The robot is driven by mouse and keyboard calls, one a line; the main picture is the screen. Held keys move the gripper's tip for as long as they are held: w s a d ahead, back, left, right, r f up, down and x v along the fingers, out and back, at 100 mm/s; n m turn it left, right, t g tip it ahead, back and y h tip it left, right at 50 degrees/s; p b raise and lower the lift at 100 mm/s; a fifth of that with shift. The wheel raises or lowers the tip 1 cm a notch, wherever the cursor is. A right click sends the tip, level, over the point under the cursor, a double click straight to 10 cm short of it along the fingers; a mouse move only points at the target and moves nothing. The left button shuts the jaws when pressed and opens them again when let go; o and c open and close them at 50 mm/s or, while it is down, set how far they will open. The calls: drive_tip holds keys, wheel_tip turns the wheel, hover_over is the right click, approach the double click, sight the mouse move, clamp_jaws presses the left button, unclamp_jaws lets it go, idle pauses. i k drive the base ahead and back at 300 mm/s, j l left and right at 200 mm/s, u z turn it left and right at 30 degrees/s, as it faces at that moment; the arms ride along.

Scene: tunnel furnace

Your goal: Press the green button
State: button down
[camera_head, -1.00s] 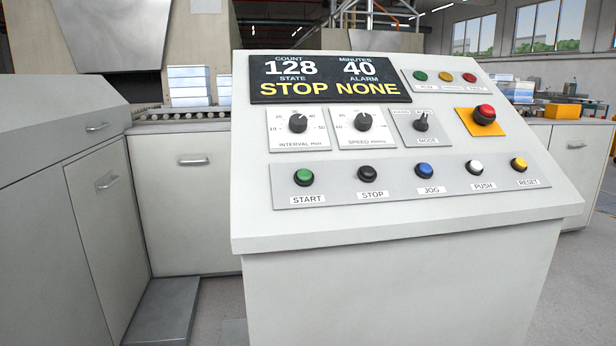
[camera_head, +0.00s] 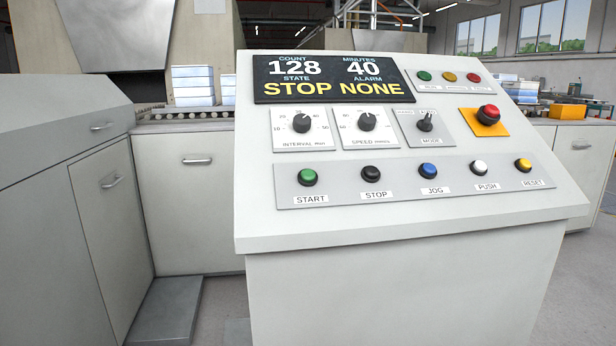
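The green button (camera_head: 308,177) labelled START sits at the left end of the lower button strip on the sloped face of a light grey control console (camera_head: 400,226). A display (camera_head: 330,78) at the top of the console reads count 128, minutes 40, state STOP, alarm NONE. A small green indicator lamp (camera_head: 424,76) is at the console's upper right. My gripper is not in the head view.
Right of the green button are black STOP (camera_head: 372,174), blue JOG (camera_head: 429,170), white PUSH (camera_head: 479,167) and yellow RESET (camera_head: 524,165) buttons. A red emergency button (camera_head: 488,114) is above. Grey cabinets (camera_head: 192,200) stand at left. Floor shows at right.

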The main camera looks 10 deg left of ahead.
sight(307, 175)
drive_tip(key=u, duration=1.75)
drive_tip(key=k+l, duration=0.35)
drive_tip(key=k, duration=0.1)
